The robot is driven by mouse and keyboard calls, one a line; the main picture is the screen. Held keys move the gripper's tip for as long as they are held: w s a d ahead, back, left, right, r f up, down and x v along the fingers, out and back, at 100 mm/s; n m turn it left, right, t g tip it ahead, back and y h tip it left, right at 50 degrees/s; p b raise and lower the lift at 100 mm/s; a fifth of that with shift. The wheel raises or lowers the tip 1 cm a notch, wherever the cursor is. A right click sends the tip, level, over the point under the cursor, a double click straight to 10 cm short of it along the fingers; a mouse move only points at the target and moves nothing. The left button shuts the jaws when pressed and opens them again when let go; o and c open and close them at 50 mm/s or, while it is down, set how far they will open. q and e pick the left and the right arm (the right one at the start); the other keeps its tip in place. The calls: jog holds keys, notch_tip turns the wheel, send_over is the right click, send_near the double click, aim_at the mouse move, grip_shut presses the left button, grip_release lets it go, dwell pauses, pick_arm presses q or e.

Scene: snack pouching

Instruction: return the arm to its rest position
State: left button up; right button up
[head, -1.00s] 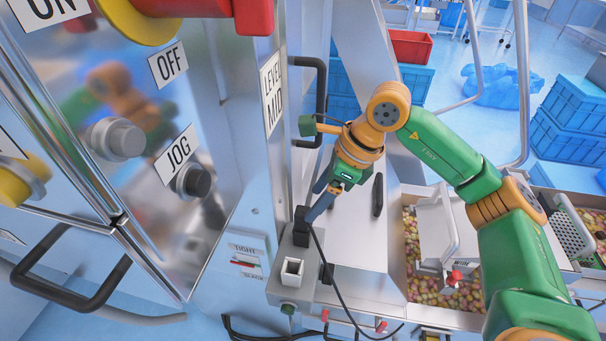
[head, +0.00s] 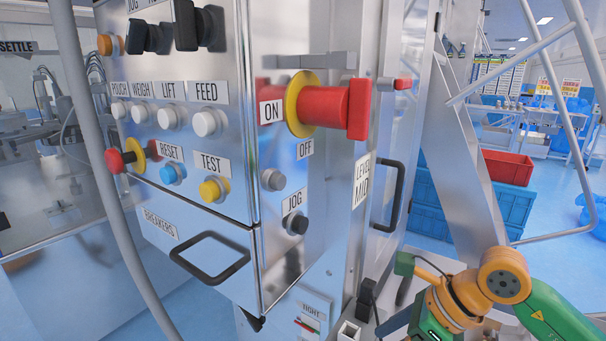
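My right arm, green and orange, comes in at the lower right of the head view. Its gripper (head: 394,323) is at the bottom edge, with a dark blue finger pointing left and down. It is close to a black block (head: 366,298) on the machine's ledge. I cannot tell whether they touch. The fingertips are partly cut off, so I cannot see whether the gripper is open or holds anything. My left arm and gripper are not in view.
A steel control cabinet (head: 215,240) with labelled buttons fills the left and middle. A red knob (head: 335,102) juts out, and a black handle (head: 392,195) stands beside the arm. A grey post crosses the left. Red (head: 507,167) and blue crates (head: 430,205) stand behind.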

jog(key=s+a+r+m+y, duration=0.1)
jog(key=a+r+y, duration=0.2)
jog(key=a+y, duration=0.3)
jog(key=s+a+r+m+y, duration=0.15)
jog(key=a+r+y, duration=0.25)
jog(key=a, duration=0.4)
notch_tip(320, 180, up, 7)
jog(key=w+d+m+t+y, duration=0.2)
jog(key=m+t+y, duration=0.4)
jog(key=m, duration=0.4)
jog(key=w+d+f+m+t+h, duration=0.1)
jog(key=w+d+m+t+h, duration=0.4)
jog(key=m+t+h, duration=0.55)
jog(key=d+f+m+g+h, duration=0.2)
jog(key=d+f+m+h, duration=0.85)
jog(key=f+m, duration=0.5)
jog(key=s+f+m+g, duration=0.7)
jog(key=s+f+g, duration=0.7)
jog(key=s+f, duration=0.9)
jog(key=f, duration=1.3)
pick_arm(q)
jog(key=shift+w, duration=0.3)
pick_arm(e)
jog(key=s+d+f+g+h, duration=0.1)
jog(key=s+d+f+g, duration=0.1)
jog(key=s+f, duration=0.8)
jog(key=shift+s+d+f, duration=0.2)
jog(key=shift+s+d, duration=0.2)
jog(key=shift+s, duration=0.7)
